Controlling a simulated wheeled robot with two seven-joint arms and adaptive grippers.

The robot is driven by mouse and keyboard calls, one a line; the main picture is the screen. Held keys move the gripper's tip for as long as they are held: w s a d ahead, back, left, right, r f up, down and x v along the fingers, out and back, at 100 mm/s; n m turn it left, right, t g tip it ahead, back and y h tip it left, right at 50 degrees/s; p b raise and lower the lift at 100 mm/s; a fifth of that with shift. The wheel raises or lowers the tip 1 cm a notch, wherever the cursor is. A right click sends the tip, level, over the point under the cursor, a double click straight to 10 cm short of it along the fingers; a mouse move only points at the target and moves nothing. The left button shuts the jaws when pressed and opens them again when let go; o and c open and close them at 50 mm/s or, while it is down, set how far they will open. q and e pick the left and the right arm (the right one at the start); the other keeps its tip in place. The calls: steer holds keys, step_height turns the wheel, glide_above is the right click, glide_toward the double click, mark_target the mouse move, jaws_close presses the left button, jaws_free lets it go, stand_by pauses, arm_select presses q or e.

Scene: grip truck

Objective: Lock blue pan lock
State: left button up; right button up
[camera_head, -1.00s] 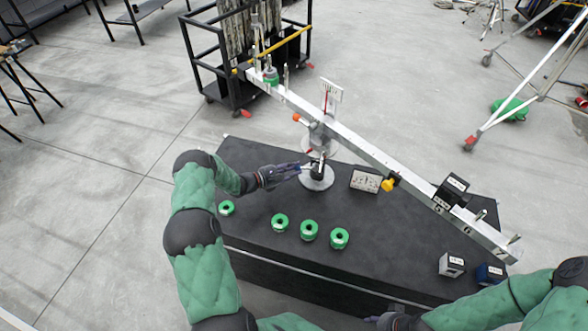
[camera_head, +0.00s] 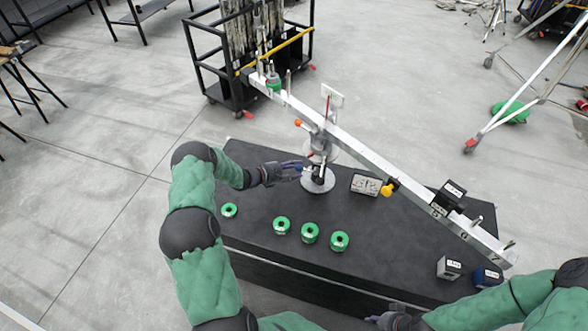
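A pan head on a round grey base (camera_head: 318,181) stands on the black table, with a long white beam (camera_head: 375,159) tilted across it. No clearly blue lock can be made out on the head; an orange knob (camera_head: 298,122) and a yellow knob (camera_head: 388,189) show on it and on the beam. My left gripper (camera_head: 299,168) is just left of the head's lower post, its fingers pointing at it. Whether the fingers touch the post or are closed is too small to tell. My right gripper (camera_head: 378,320) is low at the bottom edge, partly cut off.
Several green rings (camera_head: 310,233) sit along the table's front left. A grey level box (camera_head: 365,185) lies right of the base. Small weights (camera_head: 448,268) stand at the right. A black cart (camera_head: 225,70) stands behind the beam's far end.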

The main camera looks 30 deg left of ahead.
arm_select(q)
steer(key=shift+s, duration=0.1)
steer(key=v, duration=1.2)
steer(key=shift+f, duration=0.1)
